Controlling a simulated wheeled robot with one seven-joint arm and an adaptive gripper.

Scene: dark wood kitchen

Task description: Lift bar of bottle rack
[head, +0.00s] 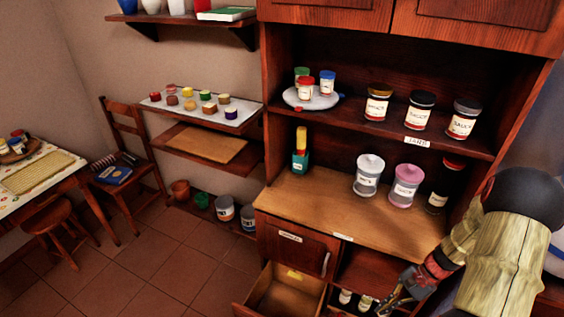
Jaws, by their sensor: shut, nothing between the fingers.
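Several small bottles with white labels (364,302) stand in the low open compartment at the bottom right of the cabinet, cut off by the picture's lower edge. This looks like the bottle rack, but I cannot make out its bar. My gripper (386,304) is at the right side of this compartment, close to the bottles, pointing down and left. It is shut and empty. My arm comes in from the right and hides the cabinet's right part. I cannot tell whether the gripper touches anything.
An open, nearly empty drawer (285,291) juts out left of the compartment. Above, the wooden counter (310,217) holds a grey jar (368,176) and a pink jar (404,187). More jars stand on the upper shelf (350,112). The tiled floor (165,262) is clear.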

